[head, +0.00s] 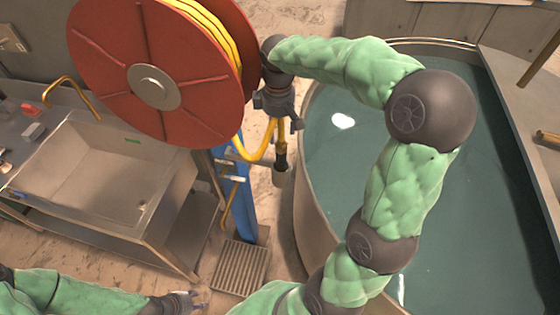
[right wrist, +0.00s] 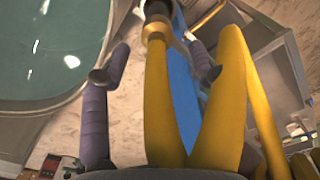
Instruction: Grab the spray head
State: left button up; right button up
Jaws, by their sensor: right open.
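The spray head (head: 282,172) hangs on the yellow hose beside a blue post, its lower end a grey cylinder. My right gripper (head: 285,118) is just above it, by the reel's right edge, with fingers pointing down. In the right wrist view my right gripper (right wrist: 157,46) is open, its two purple-grey fingers on either side of a yellow hose length (right wrist: 159,95). The spray head's dark and metallic fitting (right wrist: 156,14) shows at the top edge there, beyond the fingertips; the rest is cut off. My left gripper (head: 198,300) is low in the head view, small and unclear.
A large red hose reel (head: 155,75) is close to the right gripper. A round tank of green water (head: 450,200) lies under the right arm. A sink (head: 100,175) stands left, the blue post (head: 243,205) and a floor grate (head: 239,267) below the reel.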

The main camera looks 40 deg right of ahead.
aim_at(281, 139)
jog(key=shift+s+f, duration=0.25)
jog(key=shift+f, duration=0.2)
jog(key=shift+s+f, duration=0.15)
jog(key=shift+f, duration=2.4)
grip_shut()
